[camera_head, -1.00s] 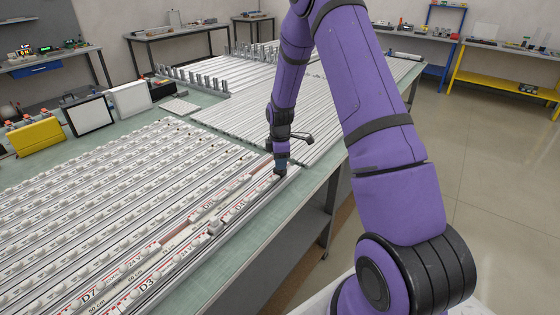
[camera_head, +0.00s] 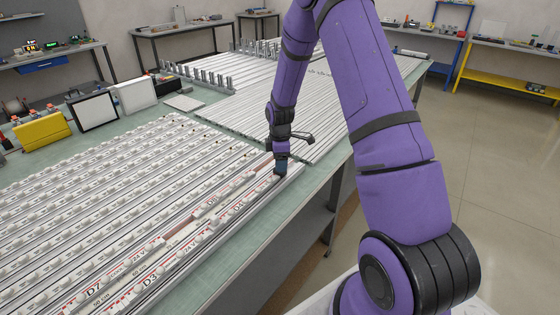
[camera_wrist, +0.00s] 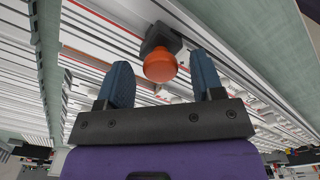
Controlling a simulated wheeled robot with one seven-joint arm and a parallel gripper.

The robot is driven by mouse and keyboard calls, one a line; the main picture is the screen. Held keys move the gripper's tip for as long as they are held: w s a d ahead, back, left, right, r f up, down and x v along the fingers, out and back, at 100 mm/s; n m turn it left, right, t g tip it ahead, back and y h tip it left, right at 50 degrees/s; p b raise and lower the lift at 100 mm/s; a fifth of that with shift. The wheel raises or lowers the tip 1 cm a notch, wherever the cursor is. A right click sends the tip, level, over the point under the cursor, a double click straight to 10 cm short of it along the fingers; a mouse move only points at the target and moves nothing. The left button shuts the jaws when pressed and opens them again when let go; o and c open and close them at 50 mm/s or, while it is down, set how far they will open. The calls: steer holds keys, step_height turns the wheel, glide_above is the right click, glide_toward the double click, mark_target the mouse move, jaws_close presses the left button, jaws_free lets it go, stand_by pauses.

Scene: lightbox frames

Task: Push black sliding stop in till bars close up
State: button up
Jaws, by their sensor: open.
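The black sliding stop (camera_wrist: 158,38) is a dark block with a round orange knob (camera_wrist: 160,66), seen in the wrist view on the pale rails. My gripper (camera_wrist: 162,74) is open, with one blue-grey finger on each side of the knob. The knob appears between the fingertips; I cannot tell whether anything touches it. In the head view my gripper (camera_head: 281,172) is low over the right edge of the bars, and the stop is too small or hidden to make out. The long white and silver bars (camera_head: 110,195) lie side by side, with a reddish gap strip among them.
The green table (camera_head: 225,258) has a bare strip along its right edge. Plain silver bars (camera_head: 225,118) lie farther back, with upright metal posts (camera_head: 195,75) behind. A yellow box (camera_head: 42,130) and framed panels (camera_head: 93,111) stand at the left.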

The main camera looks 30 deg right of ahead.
step_height(320, 180, up, 11)
steer(key=shift+f, duration=0.15)
stand_by(0.7)
